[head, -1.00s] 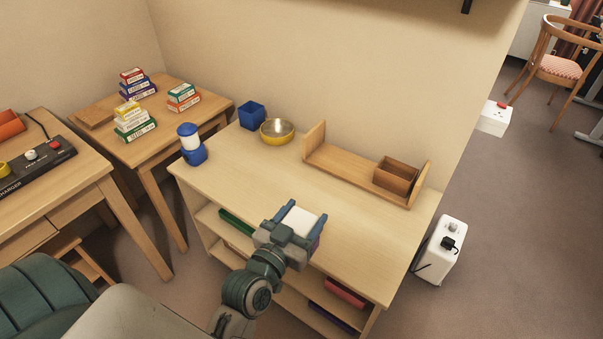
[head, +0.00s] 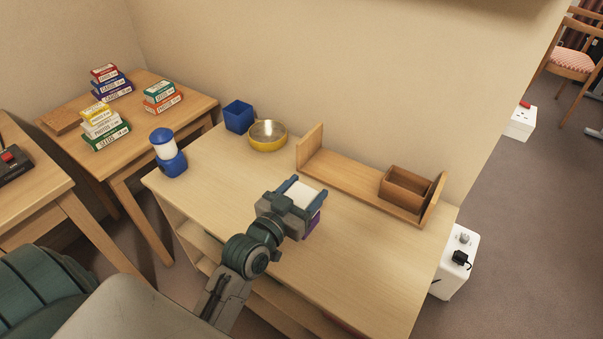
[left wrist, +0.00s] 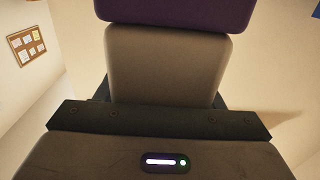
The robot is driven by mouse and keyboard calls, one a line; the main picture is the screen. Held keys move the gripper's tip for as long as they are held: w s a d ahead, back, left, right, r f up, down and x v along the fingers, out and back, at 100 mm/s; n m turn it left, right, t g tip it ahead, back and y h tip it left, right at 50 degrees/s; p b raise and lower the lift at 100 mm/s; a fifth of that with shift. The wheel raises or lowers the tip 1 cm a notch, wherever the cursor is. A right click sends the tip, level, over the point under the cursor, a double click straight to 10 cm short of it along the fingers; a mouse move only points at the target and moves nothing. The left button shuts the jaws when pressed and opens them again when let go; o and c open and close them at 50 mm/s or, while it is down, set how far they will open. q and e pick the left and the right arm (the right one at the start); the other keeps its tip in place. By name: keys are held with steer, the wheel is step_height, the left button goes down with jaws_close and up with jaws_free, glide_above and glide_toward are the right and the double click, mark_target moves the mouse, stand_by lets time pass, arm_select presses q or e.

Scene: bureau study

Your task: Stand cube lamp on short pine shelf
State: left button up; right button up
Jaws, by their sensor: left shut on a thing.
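My left gripper (head: 306,191) is shut on the cube lamp, a white block (head: 302,196) with a purple part (head: 312,224) below it. In the left wrist view the lamp's pale body (left wrist: 165,65) and purple part (left wrist: 180,12) fill the upper middle. The gripper holds the lamp over the top of the pine cabinet (head: 220,180), in front of the short pine shelf (head: 345,178). That shelf is a low board with two upright ends, and it lies along the wall. The lamp is apart from the shelf. My right gripper is not in view.
An open wooden box (head: 404,189) takes up the shelf's right part; its left and middle are bare. A yellow-rimmed bowl (head: 267,136), a blue cup (head: 239,117) and a blue-and-white lantern (head: 168,155) stand left on the cabinet. Stacked boxes (head: 106,130) stand on a side table.

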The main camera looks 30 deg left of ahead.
arm_select(q)
steer(key=w+a+f, duration=0.2)
steer(key=w, duration=0.3)
steer(key=w+a+f, duration=0.2)
steer(key=w+a, duration=0.1)
steer(key=w, duration=0.3)
steer(key=shift+f+b, duration=0.3)
steer(key=shift+b, duration=0.1)
steer(key=shift+f, duration=0.15)
steer(key=o, duration=1.4)
steer(key=shift+o, duration=0.2)
